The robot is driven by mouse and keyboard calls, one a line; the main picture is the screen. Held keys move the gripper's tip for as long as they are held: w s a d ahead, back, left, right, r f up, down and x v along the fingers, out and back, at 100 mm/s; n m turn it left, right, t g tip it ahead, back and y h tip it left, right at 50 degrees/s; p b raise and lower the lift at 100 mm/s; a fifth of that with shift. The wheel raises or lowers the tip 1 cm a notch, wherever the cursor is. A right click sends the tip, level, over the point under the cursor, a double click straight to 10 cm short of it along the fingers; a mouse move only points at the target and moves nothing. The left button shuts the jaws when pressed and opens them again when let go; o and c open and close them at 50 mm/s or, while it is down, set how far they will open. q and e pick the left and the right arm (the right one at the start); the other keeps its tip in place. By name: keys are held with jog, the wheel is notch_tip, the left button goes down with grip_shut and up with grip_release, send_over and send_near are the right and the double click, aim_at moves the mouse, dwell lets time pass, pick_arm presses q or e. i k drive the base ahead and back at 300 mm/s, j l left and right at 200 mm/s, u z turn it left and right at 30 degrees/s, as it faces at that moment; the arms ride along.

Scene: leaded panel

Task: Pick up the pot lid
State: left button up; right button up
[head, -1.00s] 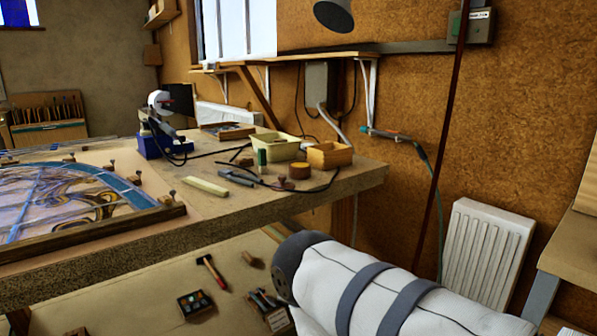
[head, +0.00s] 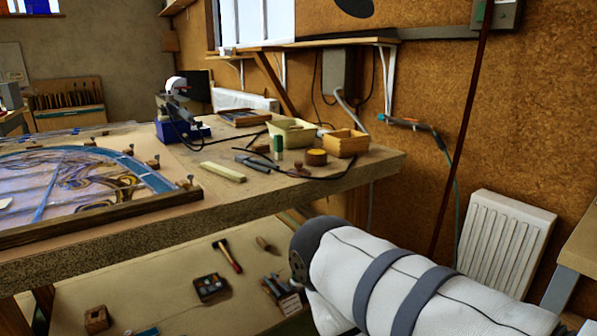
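I cannot make out a pot lid for certain. A small round brown pot (head: 316,157) with a flat, lighter top stands near the right end of the workbench (head: 240,197); whether that top is a separate lid I cannot tell. Neither of my grippers shows in the head view. A white padded link of my arm (head: 345,262) with grey bands crosses the lower right, below the bench top.
On the bench are a leaded glass panel (head: 70,185), a cream tub (head: 291,133), a wooden box (head: 346,143), a pale bar (head: 222,172) and dark cables. Tools lie on the lower shelf (head: 165,290). A white radiator (head: 505,245) stands right.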

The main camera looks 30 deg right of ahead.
aim_at(297, 165)
jog(key=i+l+u, duration=0.15)
jog(key=l, duration=0.6)
jog(key=l+u, duration=0.2)
jog(key=l, duration=0.55)
jog(key=i, duration=0.05)
